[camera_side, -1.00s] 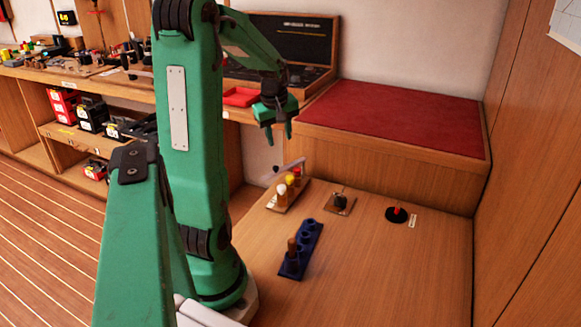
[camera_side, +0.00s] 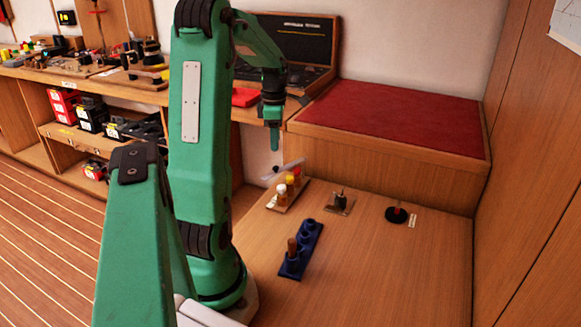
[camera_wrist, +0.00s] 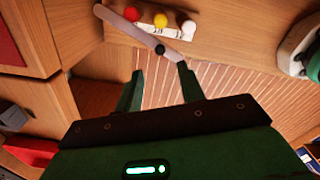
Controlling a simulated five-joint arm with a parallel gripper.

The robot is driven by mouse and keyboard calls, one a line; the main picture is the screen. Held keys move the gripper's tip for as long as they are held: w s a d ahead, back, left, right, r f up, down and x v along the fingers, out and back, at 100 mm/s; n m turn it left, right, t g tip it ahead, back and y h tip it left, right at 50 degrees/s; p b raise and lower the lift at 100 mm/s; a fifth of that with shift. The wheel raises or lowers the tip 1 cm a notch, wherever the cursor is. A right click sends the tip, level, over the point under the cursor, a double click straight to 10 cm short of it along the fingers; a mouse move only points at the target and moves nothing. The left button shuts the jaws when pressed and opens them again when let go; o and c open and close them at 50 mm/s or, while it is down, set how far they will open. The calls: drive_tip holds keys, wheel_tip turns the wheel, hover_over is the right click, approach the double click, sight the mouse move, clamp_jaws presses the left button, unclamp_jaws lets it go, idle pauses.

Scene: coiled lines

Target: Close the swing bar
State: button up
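The swing bar (camera_wrist: 132,32) is a pale grey bar with a black knob (camera_wrist: 160,49). The bar (camera_side: 290,167) also shows in the side view, behind the pegs. The wooden rack (camera_wrist: 201,9) holds the red, yellow and white pegs. My gripper (camera_wrist: 160,69) is open and empty, its fingertips on either side of the knob in the picture but apart from it. In the side view my gripper (camera_side: 274,148) points down above the bar.
A blue holder (camera_side: 309,240) with a brown peg stands in front of the rack. A small plate with a black post (camera_side: 340,201) and a black disc with a red top (camera_side: 396,215) lie to the right. The front right of the table is clear.

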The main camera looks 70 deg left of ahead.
drive_tip(key=shift+f, duration=3.9)
clamp_jaws()
